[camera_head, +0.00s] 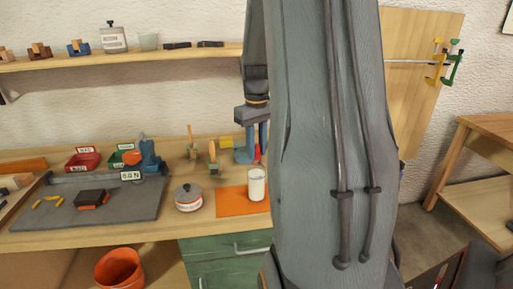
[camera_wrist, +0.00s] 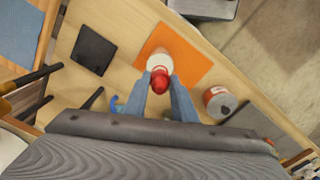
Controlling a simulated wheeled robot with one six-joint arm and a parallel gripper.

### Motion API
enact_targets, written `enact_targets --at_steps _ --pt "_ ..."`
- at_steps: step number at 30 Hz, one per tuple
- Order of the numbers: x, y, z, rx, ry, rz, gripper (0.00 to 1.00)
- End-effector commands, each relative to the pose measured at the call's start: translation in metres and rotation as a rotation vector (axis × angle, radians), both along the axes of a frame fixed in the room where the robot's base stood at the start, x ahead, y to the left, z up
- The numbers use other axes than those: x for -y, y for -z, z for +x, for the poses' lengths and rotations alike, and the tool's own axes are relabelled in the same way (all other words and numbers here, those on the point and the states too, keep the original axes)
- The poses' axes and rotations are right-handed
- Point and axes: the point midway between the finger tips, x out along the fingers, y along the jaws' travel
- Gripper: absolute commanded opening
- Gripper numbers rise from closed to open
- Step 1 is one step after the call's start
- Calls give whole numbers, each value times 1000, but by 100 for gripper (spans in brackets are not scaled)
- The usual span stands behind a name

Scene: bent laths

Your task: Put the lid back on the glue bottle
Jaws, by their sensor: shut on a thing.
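The white glue bottle (camera_head: 257,184) stands upright on an orange mat (camera_head: 231,204) on the bench; its top is open to view. In the wrist view the bottle (camera_wrist: 157,58) is just beyond my fingertips. My gripper (camera_head: 251,150) is above the bottle, fingers pointing down, shut on the red lid (camera_head: 258,153). In the wrist view my gripper (camera_wrist: 161,86) has the red lid (camera_wrist: 160,76) between its blue fingertips. The lid overlaps the bottle's near side there, but the head view shows a gap between lid and bottle. My arm hides the bench to the right.
A tin with a red label (camera_head: 189,197) stands left of the mat. Brushes (camera_head: 213,157) stand behind it. A grey board (camera_head: 90,214) with small items and a blue vise (camera_head: 150,157) is at left. A dark flat plate (camera_wrist: 94,50) lies beside the mat.

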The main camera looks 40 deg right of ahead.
Motion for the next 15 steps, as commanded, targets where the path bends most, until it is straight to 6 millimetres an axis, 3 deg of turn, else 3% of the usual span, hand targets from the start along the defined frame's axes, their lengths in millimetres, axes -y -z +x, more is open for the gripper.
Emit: enact_targets --at_steps 7,8,9,11,15 --pt "0 0 0 0 0 0 4" --pt "0 0 0 0 0 0 29" --pt "0 0 0 0 0 0 36" --pt "0 0 0 0 0 0 46" --pt "0 0 0 0 0 0 46"
